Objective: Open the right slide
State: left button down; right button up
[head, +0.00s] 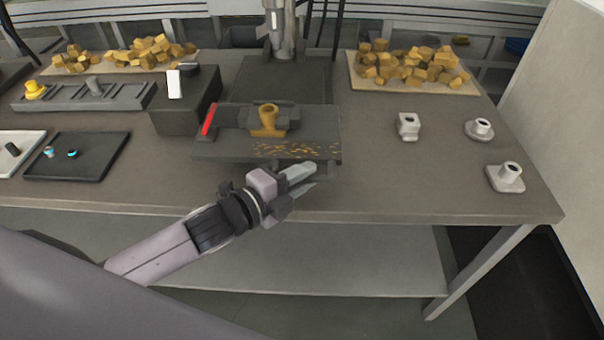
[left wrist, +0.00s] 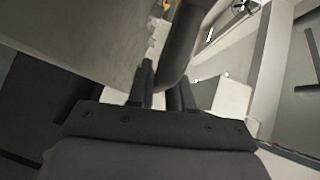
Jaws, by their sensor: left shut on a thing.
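A dark flat machine plate (head: 215,148), which may be the slide, lies on the bench at the centre in the head view. It carries a vise-like fixture with a brass-coloured part (head: 268,121) and a red bar (head: 209,120) at its left. Brass chips lie along its front. My left gripper (head: 303,177) is at the plate's front edge, just over the bench's front. In the left wrist view, its fingers (left wrist: 163,92) are shut on a dark rounded bar, seemingly a handle (left wrist: 183,45). The grip itself is partly hidden. My right gripper is not in view.
Several small grey fittings (head: 409,126) stand on the right of the bench. Boards with brass pieces (head: 415,66) lie at the back. A black tray (head: 77,156) and a dark box (head: 182,108) are at the left. The bench front right of my gripper is clear.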

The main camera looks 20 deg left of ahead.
pick_arm(q)
jog(key=shift+w+a, duration=0.1)
jog(key=c, duration=1.1)
grip_release()
jog(key=shift+b+v, duration=0.35)
jog(key=shift+v, duration=3.2)
